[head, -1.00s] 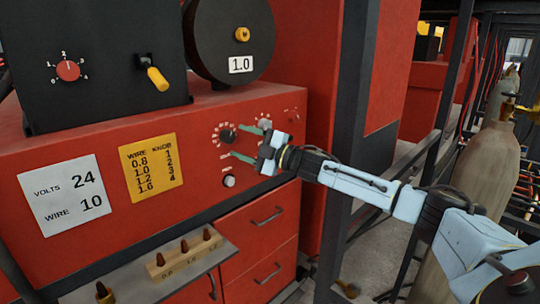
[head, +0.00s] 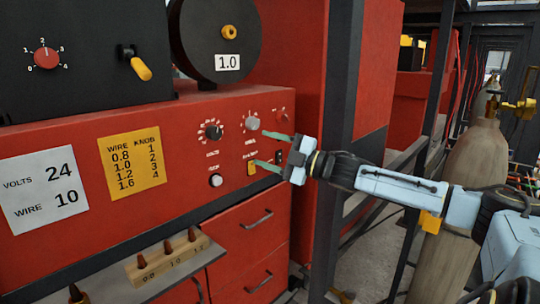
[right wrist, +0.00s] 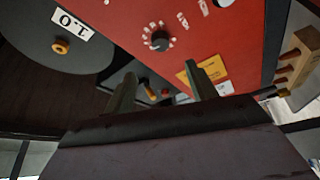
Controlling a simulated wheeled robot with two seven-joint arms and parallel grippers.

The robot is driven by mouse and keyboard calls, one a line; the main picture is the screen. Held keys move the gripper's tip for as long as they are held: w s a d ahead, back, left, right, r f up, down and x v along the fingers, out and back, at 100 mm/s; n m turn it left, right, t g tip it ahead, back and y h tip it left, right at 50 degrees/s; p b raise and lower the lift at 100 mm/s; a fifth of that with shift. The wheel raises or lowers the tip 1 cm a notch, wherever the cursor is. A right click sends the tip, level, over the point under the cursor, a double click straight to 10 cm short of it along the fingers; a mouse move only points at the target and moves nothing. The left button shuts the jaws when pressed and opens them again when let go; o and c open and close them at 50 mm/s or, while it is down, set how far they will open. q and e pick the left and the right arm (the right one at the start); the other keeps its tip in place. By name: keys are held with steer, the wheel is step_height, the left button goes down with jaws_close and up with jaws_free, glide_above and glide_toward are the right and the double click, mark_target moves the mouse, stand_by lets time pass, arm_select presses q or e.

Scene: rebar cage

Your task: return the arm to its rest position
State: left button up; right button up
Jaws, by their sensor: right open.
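My right gripper (head: 272,150) is in front of the red welder panel (head: 90,215), at its right end. Its two green fingers are spread apart with nothing between them. In the head view they point left toward the panel, just right of the black volts knob (head: 211,132) and the grey knob (head: 252,123). In the right wrist view the open fingers (right wrist: 158,85) also show empty, with the black knob (right wrist: 160,40) beyond them. I cannot tell the exact gap to the panel. My left gripper is not in view.
A black box with a red dial (head: 46,58) and a yellow-handled lever (head: 140,68) stands on the red cabinet beside a wire spool (head: 215,35). A dark post (head: 338,110) stands behind my right arm. A gas cylinder (head: 474,165) is at the right. A wooden tip holder (head: 170,262) sits below.

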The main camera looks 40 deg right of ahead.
steer(key=shift+s, duration=0.1)
steer(key=shift+f, duration=0.1)
stand_by(0.6)
